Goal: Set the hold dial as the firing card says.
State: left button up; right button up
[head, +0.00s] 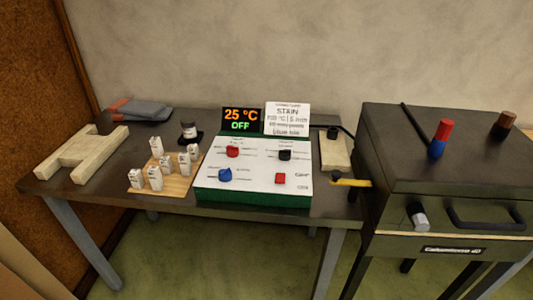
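A control box (203,193) with a white face and green sides stands on the dark table. Neither gripper is in view.
A wooden board (180,185) with several small white labelled pieces lies left of the box. A dark jar (189,130), a pale H-shaped block (80,155) and folded cloths (140,110) are further left. A dark kiln (440,160) with a handle stands at right.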

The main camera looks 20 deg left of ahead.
aim_at(284, 154)
jog(key=j+u, duration=0.3)
jog(key=i+j+u, duration=0.15)
jog(key=u, duration=0.15)
jog(key=i+j+u, duration=0.15)
jog(key=j+u, duration=0.15)
jog(key=j, duration=0.1)
